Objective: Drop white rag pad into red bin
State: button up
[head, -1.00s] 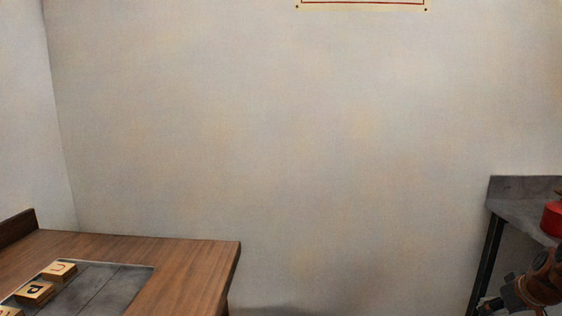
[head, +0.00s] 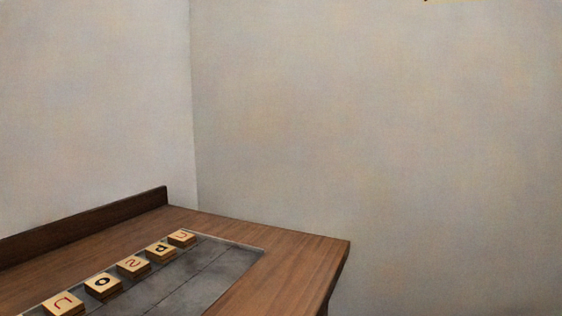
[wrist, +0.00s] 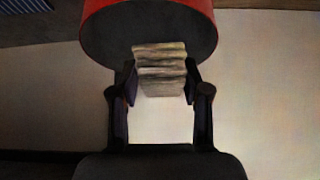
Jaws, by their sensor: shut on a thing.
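My gripper (wrist: 160,75) shows in the wrist view, with its two dark fingers shut on a pale grey-white, layered pad (wrist: 160,64), the white rag pad. The pad sits between the fingertips. Above it in the picture is a round red thing (wrist: 100,10) with a dark round face, which looks like the red bin. The pad overlaps its lower edge in the picture. I cannot tell whether they touch. Neither the bin nor my gripper shows in the head view now.
In the head view, a wooden table (head: 300,262) with a raised back edge stands at the lower left. A grey inset panel (head: 205,278) on it carries several letter blocks (head: 102,285). Bare walls stand behind. A pale surface (wrist: 270,85) shows in the wrist view.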

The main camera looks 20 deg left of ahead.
jog(key=shift+f, duration=1.1)
jog(key=o, duration=1.2)
jog(key=shift+r, duration=0.1)
jog(key=v, duration=1.2)
